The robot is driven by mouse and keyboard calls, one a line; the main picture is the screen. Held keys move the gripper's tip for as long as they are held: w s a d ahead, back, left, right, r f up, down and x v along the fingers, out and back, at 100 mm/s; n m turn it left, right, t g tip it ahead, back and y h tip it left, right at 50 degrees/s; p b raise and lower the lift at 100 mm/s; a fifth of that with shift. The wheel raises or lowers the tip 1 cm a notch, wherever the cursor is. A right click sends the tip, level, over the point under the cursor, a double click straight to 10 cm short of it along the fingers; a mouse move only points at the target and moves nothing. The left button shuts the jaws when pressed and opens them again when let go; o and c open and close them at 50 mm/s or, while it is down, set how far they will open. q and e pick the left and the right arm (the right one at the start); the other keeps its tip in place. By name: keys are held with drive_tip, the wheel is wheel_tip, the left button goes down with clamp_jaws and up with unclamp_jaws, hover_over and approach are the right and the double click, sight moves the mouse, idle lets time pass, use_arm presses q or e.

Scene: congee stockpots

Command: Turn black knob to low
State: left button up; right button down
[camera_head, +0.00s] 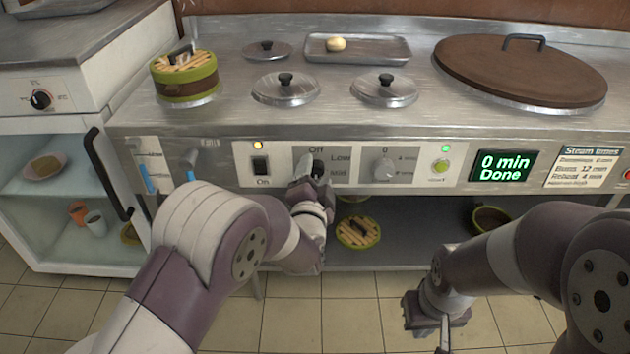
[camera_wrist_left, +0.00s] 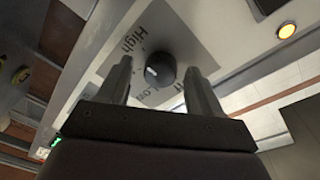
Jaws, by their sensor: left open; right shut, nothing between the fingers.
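The black knob (camera_wrist_left: 160,70) is on a grey label plate with "High", "Low" and a partly hidden "Off". In the head view the black knob (camera_head: 319,167) is mostly behind my gripper. My left gripper (camera_head: 308,170) is open in front of the panel. In the left wrist view the fingers of my left gripper (camera_wrist_left: 157,68) stand on either side of the knob, with gaps visible. A pale spot shows on the knob's left part; I cannot tell whether it is a pointer mark. My right gripper (camera_head: 443,345) is shut and empty, low at the right.
A black switch (camera_head: 260,165) under a lit orange lamp is left of the knob. A grey knob (camera_head: 384,168), a green button (camera_head: 441,166) and a display (camera_head: 503,166) reading "0 min Done" are to the right. A steamer basket (camera_head: 358,232) is on the lower shelf.

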use_arm(q)
drive_tip(key=c, duration=1.1)
drive_tip(key=shift+o, duration=0.2)
